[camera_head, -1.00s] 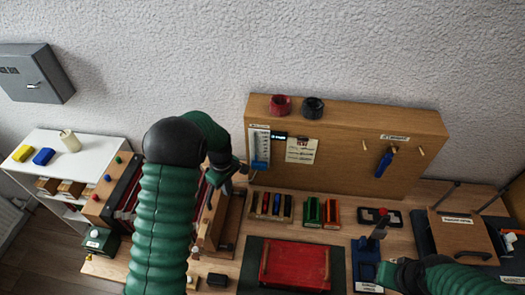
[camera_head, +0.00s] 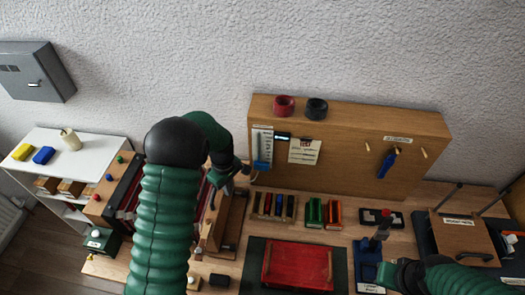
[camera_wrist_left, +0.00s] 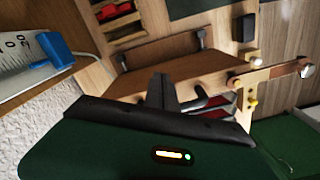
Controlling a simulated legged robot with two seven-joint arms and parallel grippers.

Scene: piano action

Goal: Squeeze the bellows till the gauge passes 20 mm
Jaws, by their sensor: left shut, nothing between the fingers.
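The bellows show in the head view as wooden boards with dark red folds (camera_head: 128,198), partly hidden behind my left arm. Their right-hand wooden board (camera_head: 222,222) also shows in the left wrist view (camera_wrist_left: 150,62). The gauge (camera_head: 262,140) is a white scale with a blue slider on the wooden panel. Its scale also shows in the left wrist view (camera_wrist_left: 16,58), but the exact reading is unclear. My left gripper (camera_head: 226,186) is shut and empty over the bellows board; contact is unclear. My right gripper (camera_head: 388,275) is at lower right, its fingers unclear.
The wooden panel (camera_head: 345,125) stands at the back. A red box (camera_head: 298,265) lies on a dark mat at front centre. Small racks (camera_head: 272,207) stand behind it. A blue stand (camera_head: 367,262) is beside my right gripper. A white shelf (camera_head: 95,155) is at left.

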